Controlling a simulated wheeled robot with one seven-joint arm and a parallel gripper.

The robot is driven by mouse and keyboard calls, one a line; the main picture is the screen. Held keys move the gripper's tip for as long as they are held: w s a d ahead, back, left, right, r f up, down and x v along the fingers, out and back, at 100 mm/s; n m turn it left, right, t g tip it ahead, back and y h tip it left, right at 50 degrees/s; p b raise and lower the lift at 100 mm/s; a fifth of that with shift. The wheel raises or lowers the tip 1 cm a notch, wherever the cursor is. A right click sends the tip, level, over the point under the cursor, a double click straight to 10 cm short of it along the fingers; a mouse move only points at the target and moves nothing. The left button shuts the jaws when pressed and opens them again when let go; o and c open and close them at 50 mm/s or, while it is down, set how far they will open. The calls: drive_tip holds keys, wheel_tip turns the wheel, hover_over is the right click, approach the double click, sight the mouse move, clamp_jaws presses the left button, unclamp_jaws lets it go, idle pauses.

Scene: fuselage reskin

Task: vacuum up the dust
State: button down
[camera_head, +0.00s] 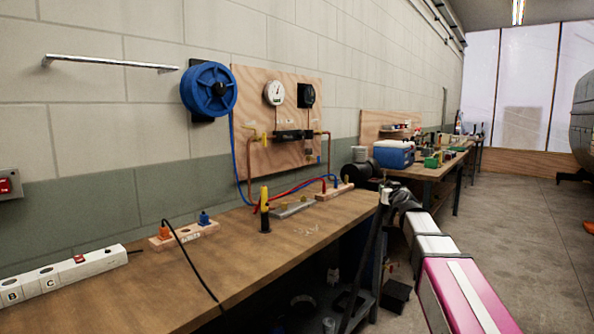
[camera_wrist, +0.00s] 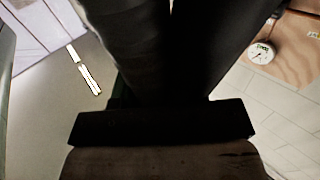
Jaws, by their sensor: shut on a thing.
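A faint pale scatter that looks like dust (camera_head: 307,229) lies on the wooden bench (camera_head: 240,262), right of the black and yellow upright tool. My gripper (camera_head: 402,198) is beyond the bench's right front edge, at the end of my white and pink arm. It is shut on a long dark tube (camera_head: 367,262), which looks like a vacuum wand and slants down beside the bench. In the wrist view, dark tube-like shapes (camera_wrist: 135,45) fill the middle. The fingertips and the tube's mouth are not clear. The tube is apart from the pale scatter.
The black and yellow tool (camera_head: 264,212), a grey metal piece (camera_head: 292,209), socket blocks (camera_head: 184,235) and a power strip (camera_head: 65,276) stand on the bench. A black cable (camera_head: 190,262) crosses its front edge. Dark items sit under the bench. Open floor (camera_head: 525,235) lies right.

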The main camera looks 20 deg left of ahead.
drive_tip(key=s+a+r+n+g+y, duration=0.2)
drive_tip(key=s+a+n+g+y, duration=0.1)
drive_tip(key=a, duration=0.8)
drive_tip(key=s+a+r+n+g+y, duration=0.3)
drive_tip(key=a+g+y, duration=0.1)
drive_tip(key=a, duration=0.7)
drive_tip(key=s+a+r+n+g+y, duration=0.3)
drive_tip(key=a+n+y, duration=0.1)
drive_tip(key=a, duration=0.8)
drive_tip(key=shift+s+f, duration=0.1)
drive_tip(key=shift+s+d+f, duration=0.6)
drive_tip(key=shift+d+f, duration=0.95)
drive_tip(key=shift+f, duration=2.05)
drive_tip(key=shift+w+d, duration=1.35)
drive_tip(key=shift+w, duration=1.85)
wheel_tip(320, 180, up, 8)
drive_tip(key=shift+f, duration=0.2)
